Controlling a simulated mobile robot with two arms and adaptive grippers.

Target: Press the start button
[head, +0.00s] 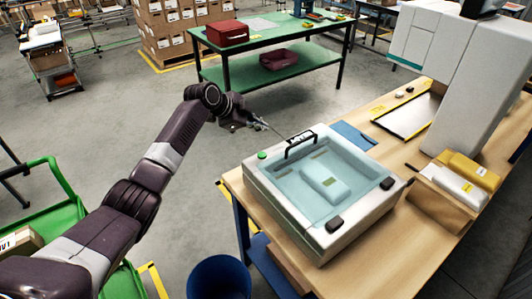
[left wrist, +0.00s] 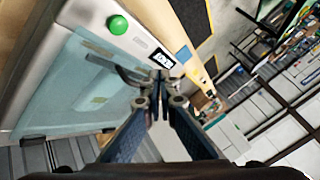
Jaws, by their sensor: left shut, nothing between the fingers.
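The start button is a green round knob (head: 262,155) on the far left corner of a white machine (head: 265,195) with a clear lid. It also shows in the left wrist view (left wrist: 118,24), near a small lit display (left wrist: 162,58). The lid (head: 350,205) looks shut, with a black handle (head: 300,143) and a pale block (head: 325,183) beneath it. My left gripper (head: 262,126) is beyond the machine's far edge in the head view, apart from the button. Its fingers (left wrist: 160,88) are shut and empty. My right gripper is not in view.
The machine stands on a wooden table (head: 375,265). A blue sheet (head: 355,136), a tray (head: 407,115) and a carton with packages (head: 440,197) lie to its right. A blue bin (head: 219,278) stands on the floor below. A green table (head: 275,75) stands behind.

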